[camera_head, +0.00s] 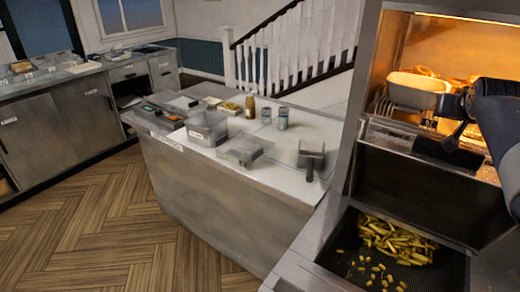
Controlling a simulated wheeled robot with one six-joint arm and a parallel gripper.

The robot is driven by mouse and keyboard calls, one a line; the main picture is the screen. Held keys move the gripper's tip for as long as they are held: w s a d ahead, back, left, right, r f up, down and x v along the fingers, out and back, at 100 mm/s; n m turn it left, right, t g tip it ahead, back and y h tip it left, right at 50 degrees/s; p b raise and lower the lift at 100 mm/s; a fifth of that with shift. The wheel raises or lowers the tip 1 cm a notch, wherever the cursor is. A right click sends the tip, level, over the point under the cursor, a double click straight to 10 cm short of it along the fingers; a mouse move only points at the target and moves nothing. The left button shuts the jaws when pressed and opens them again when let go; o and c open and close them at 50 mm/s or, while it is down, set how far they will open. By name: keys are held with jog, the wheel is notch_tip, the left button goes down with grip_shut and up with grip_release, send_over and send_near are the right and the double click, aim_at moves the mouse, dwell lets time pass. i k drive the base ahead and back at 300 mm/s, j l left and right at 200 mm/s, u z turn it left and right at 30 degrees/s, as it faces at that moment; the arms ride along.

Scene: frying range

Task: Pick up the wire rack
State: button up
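What looks like part of a wire rack (379,107) shows as thin metal wires in the lit bay at the upper right. A pale, rounded tray (417,91) sits over or in front of it and hides much of it. My arm enters from the right edge. My gripper (456,122) is at the right end of the tray, its dark parts overlapping the tray in the picture. I cannot tell whether it touches the tray or the rack, or whether its fingers are open or shut.
Golden fries lie in the lit bay and in a dark mesh-floored basin (440,262) below. A steel counter (215,180) at the centre holds containers, a bottle (250,107) and cans. Another counter (60,125) stands at the left. The wooden floor (110,220) is clear.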

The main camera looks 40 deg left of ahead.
aim_at(255, 155)
jog(key=u, duration=1.6)
